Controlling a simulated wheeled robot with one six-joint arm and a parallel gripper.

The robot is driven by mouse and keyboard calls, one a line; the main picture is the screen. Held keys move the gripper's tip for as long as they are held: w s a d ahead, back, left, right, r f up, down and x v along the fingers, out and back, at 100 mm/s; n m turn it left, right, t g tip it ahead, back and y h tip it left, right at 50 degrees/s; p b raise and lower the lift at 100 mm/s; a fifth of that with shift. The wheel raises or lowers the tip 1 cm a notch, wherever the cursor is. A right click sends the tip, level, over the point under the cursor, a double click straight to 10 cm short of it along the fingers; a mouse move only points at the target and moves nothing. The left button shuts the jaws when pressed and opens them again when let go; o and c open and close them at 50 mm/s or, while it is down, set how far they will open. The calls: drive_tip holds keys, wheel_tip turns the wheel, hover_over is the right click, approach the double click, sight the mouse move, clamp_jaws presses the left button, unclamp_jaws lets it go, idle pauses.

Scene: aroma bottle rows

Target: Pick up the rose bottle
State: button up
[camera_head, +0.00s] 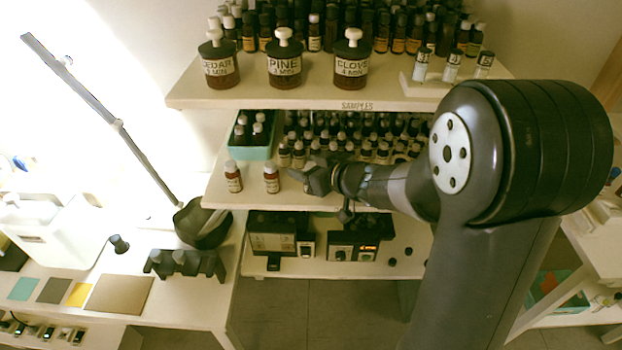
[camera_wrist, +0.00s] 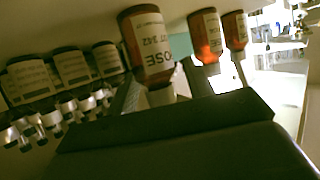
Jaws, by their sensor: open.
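The rose bottle (camera_wrist: 150,50) is reddish brown with a white label; part of its name, "OSE", reads upside down in the wrist view. Its cap end is partly hidden by a dark finger of mine (camera_wrist: 175,122). In the head view my gripper (camera_head: 306,174) reaches over the middle shelf from the right, its fingers apart and nothing seen held. Two brown bottles with white caps stand left of it, one near (camera_head: 271,179) and one farther left (camera_head: 233,177). Their names are too small to read, so I cannot tell which bottle is rose there.
Several small bottles (camera_head: 340,150) stand in rows behind my gripper. A green tray (camera_head: 252,153) of bottles is at the shelf's left. The upper shelf (camera_head: 300,100) overhangs with large jars.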

drive_tip(key=shift+w+a+f, duration=0.1)
drive_tip(key=shift+w+a, duration=0.05)
drive_tip(key=shift+c, duration=0.4)
clamp_jaws()
